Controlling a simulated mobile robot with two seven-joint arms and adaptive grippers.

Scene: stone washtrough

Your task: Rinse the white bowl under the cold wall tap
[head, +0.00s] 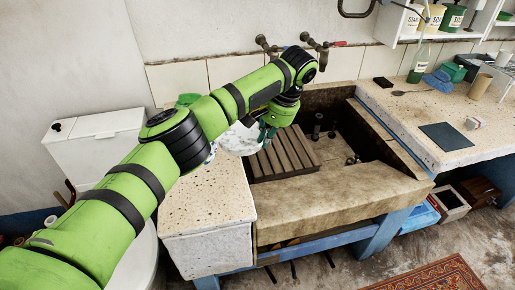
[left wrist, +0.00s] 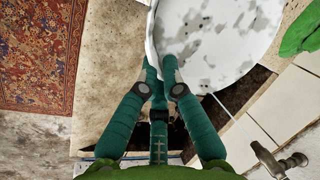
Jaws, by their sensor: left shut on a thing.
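The white bowl (head: 238,140) has grey-brown stains and is over the left counter, beside the slatted rack. It also fills the upper right of the left wrist view (left wrist: 215,40). My left gripper (head: 265,131) is shut on the bowl's rim; its dark green fingers (left wrist: 160,68) meet at the bowl's edge. Two wall taps stick out above the trough, a left tap (head: 266,45) and a right tap (head: 318,50) with a red part beside it. Which is cold is not marked clearly. No water shows running. My right gripper is not in view.
The stone trough (head: 330,190) holds a wooden slatted rack (head: 285,155) at its left and some dark upright items behind. The left counter (head: 210,200) has a green thing (head: 187,100) near the wall. The right counter (head: 415,120) carries bottles, sponges and a dark mat (head: 446,136).

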